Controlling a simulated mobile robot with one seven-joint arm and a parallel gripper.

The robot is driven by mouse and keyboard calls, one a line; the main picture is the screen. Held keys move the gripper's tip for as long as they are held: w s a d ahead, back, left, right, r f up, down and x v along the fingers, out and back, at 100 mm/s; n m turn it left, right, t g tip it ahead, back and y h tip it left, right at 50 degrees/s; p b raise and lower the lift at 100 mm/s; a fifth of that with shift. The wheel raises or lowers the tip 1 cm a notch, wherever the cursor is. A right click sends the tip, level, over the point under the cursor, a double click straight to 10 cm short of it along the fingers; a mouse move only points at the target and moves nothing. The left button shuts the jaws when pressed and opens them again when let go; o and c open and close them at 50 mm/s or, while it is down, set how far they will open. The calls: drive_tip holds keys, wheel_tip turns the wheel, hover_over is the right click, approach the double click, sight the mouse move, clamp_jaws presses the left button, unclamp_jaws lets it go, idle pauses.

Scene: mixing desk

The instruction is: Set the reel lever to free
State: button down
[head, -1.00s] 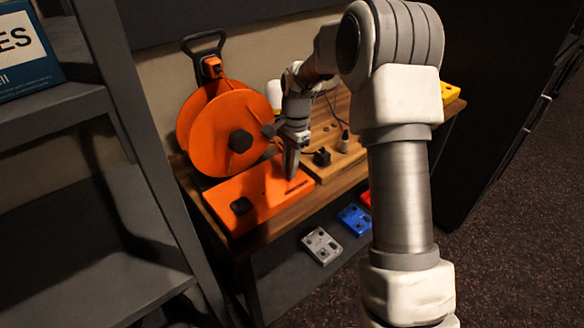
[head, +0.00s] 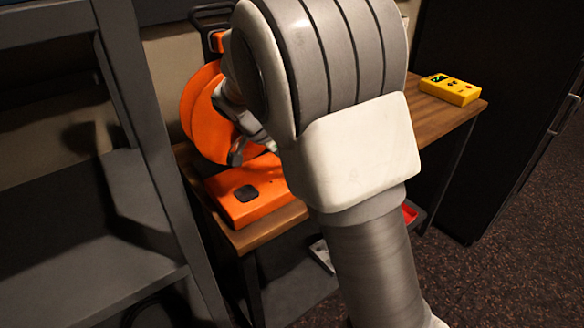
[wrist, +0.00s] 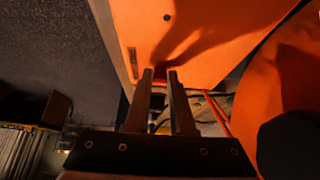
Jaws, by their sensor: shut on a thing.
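The orange reel (head: 203,112) stands upright on the desk behind its orange base box (head: 232,208), which has a dark knob on top. My gripper (head: 237,152) is low in front of the reel, just above the base; my own arm hides most of it. In the wrist view my gripper (wrist: 161,72) has its two fingers close together at the orange base (wrist: 190,25), beside a dark slot. They are shut on a small piece, taken to be the reel lever, mostly hidden between the fingertips. I cannot tell the lever's setting. The reel (wrist: 285,75) fills the right of the wrist view.
A yellow box with a small display (head: 452,89) sits on the wooden desk's (head: 436,118) right end. A grey shelf unit (head: 150,140) stands close on the left. A dark cabinet (head: 480,90) stands at the right. My arm blocks the desk's middle.

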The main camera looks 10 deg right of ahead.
idle(0.4)
drive_tip(key=c, duration=0.8)
unclamp_jaws()
drive_tip(key=shift+o, duration=0.2)
drive_tip(key=p+v, duration=0.3)
drive_tip(key=v, duration=1.4)
drive_tip(key=shift+a, duration=0.4)
drive_tip(key=shift+s, duration=0.15)
